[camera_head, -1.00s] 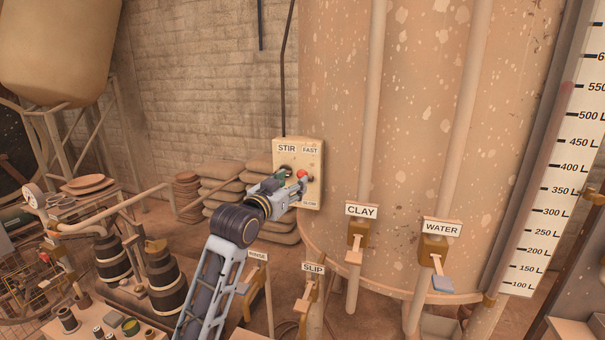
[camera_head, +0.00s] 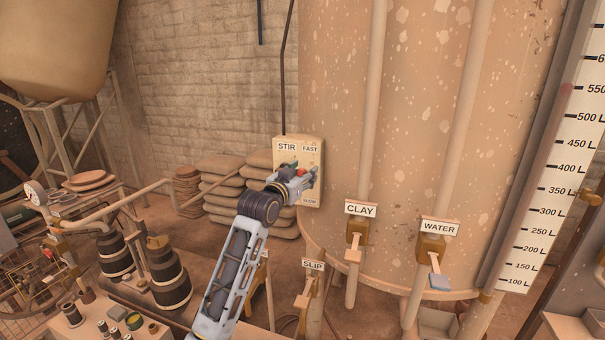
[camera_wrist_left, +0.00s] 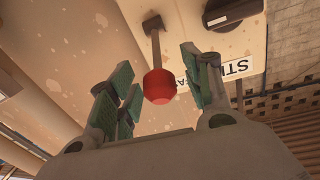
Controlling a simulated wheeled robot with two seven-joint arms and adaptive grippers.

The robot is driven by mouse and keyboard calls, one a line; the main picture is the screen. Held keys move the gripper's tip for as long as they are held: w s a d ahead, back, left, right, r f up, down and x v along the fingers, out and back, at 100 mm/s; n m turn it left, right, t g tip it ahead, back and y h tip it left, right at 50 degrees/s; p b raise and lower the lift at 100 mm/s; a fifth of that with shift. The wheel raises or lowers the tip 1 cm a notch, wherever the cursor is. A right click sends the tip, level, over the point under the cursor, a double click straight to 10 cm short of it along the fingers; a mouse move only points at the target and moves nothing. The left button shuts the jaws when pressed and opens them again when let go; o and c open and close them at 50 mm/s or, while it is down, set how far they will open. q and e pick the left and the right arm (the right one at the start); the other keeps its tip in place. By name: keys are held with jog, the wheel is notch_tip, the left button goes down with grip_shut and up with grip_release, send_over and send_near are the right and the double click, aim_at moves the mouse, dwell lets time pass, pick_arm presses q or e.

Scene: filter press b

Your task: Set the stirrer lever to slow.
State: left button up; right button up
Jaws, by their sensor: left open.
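The stirrer box (camera_head: 312,190) is a cream box on the wall side of the big tank, with STIR and FAST labels at its top and a SLOW label (camera_head: 310,201) low on its right. In the left wrist view the stirrer lever, a thin stalk with a red knob (camera_wrist_left: 159,86), stands between the spread green-padded fingers of my open left gripper (camera_wrist_left: 160,92). I see no clear grip on the knob. In the head view the left gripper (camera_head: 312,174) is at the box front and hides most of the lever. My right gripper is not in view.
A dark round knob (camera_wrist_left: 234,10) sits on the box beside the lever. CLAY (camera_head: 360,210), WATER (camera_head: 440,228) and SLIP (camera_head: 313,265) valves with handles stand to the right and below. Stacked sacks (camera_head: 222,190) lie behind the arm.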

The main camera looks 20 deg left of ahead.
pick_arm(q)
grip_shut()
dwell(0.4)
jog(key=shift+f, duration=0.1)
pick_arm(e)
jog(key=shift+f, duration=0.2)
